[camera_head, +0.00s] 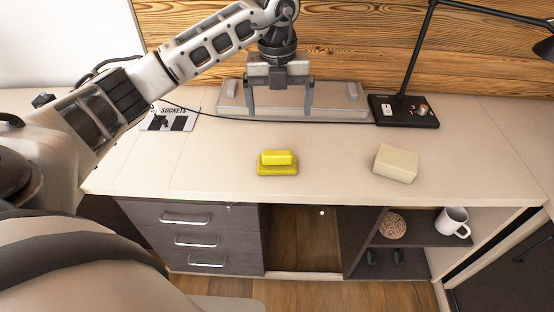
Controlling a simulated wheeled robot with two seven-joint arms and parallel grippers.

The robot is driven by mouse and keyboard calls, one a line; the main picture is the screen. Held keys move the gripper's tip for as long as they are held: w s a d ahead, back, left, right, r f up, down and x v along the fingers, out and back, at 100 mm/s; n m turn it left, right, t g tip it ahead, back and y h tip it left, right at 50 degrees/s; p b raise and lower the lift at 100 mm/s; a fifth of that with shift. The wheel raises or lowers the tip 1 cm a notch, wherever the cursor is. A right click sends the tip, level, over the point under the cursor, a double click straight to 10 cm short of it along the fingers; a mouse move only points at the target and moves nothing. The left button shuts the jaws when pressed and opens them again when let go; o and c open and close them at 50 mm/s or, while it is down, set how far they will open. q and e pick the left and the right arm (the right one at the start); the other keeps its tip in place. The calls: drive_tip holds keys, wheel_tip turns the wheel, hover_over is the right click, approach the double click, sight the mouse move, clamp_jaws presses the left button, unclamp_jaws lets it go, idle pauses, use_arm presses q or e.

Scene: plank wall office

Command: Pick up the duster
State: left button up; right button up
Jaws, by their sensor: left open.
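A yellow two-tier block (277,168), which looks like the duster, lies on the pale desk top (330,150) near the middle of its front part. My left gripper (279,100) points down with its two fingers spread wide. It is empty and appears in front of a clear tray at the back of the desk, farther back than the yellow block and apart from it. My right gripper is not in view.
A beige block (396,164) lies right of the yellow one. A clear tray (340,102), a black lamp (403,110) with a cable and a sockets plate (171,117) stand along the back. Shelves below hold a white mug (452,221). Desk around the yellow block is clear.

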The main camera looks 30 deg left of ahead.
sight(277, 153)
use_arm(q)
drive_tip(key=f, duration=1)
drive_tip(key=f+p, duration=0.1)
drive_tip(key=f, duration=0.4)
drive_tip(key=shift+w+a+f, duration=0.1)
drive_tip(key=shift+a+f, duration=0.1)
drive_tip(key=shift+a, duration=0.1)
drive_tip(key=c, duration=1.1)
